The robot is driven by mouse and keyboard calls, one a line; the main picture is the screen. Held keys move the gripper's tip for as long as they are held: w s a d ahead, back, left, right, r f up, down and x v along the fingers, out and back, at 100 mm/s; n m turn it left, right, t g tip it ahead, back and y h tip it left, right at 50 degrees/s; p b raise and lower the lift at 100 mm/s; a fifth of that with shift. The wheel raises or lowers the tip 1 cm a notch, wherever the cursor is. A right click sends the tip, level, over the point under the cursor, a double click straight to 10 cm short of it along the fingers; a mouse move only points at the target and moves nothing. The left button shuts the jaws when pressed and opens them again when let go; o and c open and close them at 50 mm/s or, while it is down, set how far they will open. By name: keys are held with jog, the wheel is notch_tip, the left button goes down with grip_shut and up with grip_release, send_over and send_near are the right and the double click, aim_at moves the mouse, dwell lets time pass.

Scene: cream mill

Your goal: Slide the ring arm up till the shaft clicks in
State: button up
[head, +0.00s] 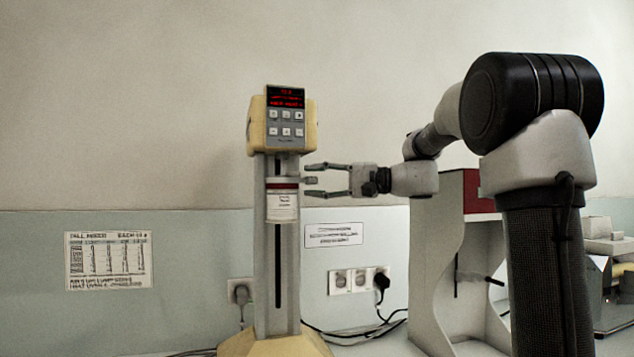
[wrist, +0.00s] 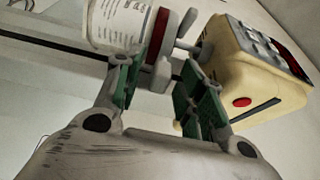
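A mixer stand (head: 291,250) has a yellow head (head: 257,124) at its top with a lit red display. Below the head, a white labelled jar (head: 282,207) sits on the column under a dark red and grey band (head: 283,183); it shows in the wrist view (wrist: 115,22) too. I cannot tell which part is the ring arm. A small grey knob (head: 311,180) sticks out to the right. My gripper (head: 308,181) is open, one finger above the knob and one below, with no clear contact. In the wrist view, a grey shaft (wrist: 193,49) shows between head and band; its seating is unclear.
A grey and red cabinet-like stand (head: 440,270) is right of the mixer. Wall sockets (head: 350,281) with cables are behind, low down. A printed chart (head: 108,260) hangs on the left wall. The space left of the mixer looks clear.

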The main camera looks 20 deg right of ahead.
grip_shut()
jog(key=shift+r, duration=1.6)
jog(key=shift+o, duration=0.3)
grip_release()
jog(key=shift+f, duration=0.2)
